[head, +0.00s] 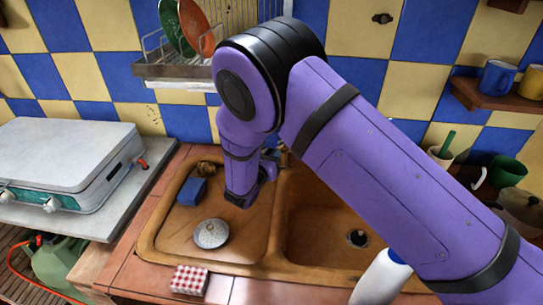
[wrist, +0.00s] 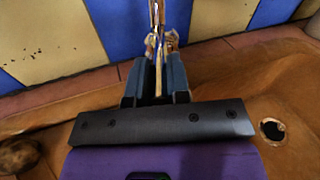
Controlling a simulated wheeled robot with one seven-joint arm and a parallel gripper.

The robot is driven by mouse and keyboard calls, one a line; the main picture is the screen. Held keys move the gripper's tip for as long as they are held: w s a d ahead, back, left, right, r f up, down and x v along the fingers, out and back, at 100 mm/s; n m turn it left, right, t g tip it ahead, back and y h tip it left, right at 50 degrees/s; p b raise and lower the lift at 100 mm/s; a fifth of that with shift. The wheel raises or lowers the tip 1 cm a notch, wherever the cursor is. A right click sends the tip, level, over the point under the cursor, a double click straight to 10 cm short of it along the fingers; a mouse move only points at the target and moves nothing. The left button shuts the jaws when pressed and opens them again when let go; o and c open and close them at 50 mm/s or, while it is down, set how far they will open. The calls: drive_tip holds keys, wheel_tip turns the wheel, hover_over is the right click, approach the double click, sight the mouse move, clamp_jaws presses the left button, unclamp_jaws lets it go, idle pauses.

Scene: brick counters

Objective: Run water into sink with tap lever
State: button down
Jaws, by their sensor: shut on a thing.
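The brown sink (head: 300,262) is set in the tiled counter, with its basin on the right and a drain (head: 357,238). The drain also shows in the wrist view (wrist: 271,130). The brass tap (wrist: 158,15) stands at the back wall; in the head view my arm hides most of it. My gripper (wrist: 160,62) points at the tap, its dark fingers shut on a thin brass part between them, which looks like the tap lever. The lever's exact position is hard to make out. No water stream shows in the visible part of the basin.
A white round lid-like object (head: 210,233) and a blue sponge (head: 191,191) lie on the sink's left side. A dish rack (head: 165,68) hangs above. A white bottle (head: 382,278) stands in front, a stove (head: 65,165) at left, cups (head: 497,77) on a right shelf.

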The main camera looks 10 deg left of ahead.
drive_tip(key=shift+w+d+r+g+y, duration=0.15)
drive_tip(key=shift+w+r+g+y, duration=0.15)
drive_tip(key=shift+r+g, duration=0.45)
drive_tip(key=shift+w+d+r+g+y, duration=0.1)
drive_tip(key=shift+w+r+g+y, duration=0.15)
drive_tip(key=shift+r+g, duration=0.45)
drive_tip(key=shift+w+d+r+g+y, duration=0.1)
drive_tip(key=shift+w+r+g+y, duration=0.1)
drive_tip(key=shift+w+r+g, duration=0.25)
drive_tip(key=shift+w+d+r+g+y, duration=0.15)
drive_tip(key=shift+w+r+g, duration=0.1)
drive_tip(key=shift+r+g, duration=0.35)
drive_tip(key=c, duration=1.1)
unclamp_jaws()
drive_tip(key=v, duration=1)
drive_tip(key=shift+s+r, duration=0.25)
drive_tip(key=shift+a, duration=0.2)
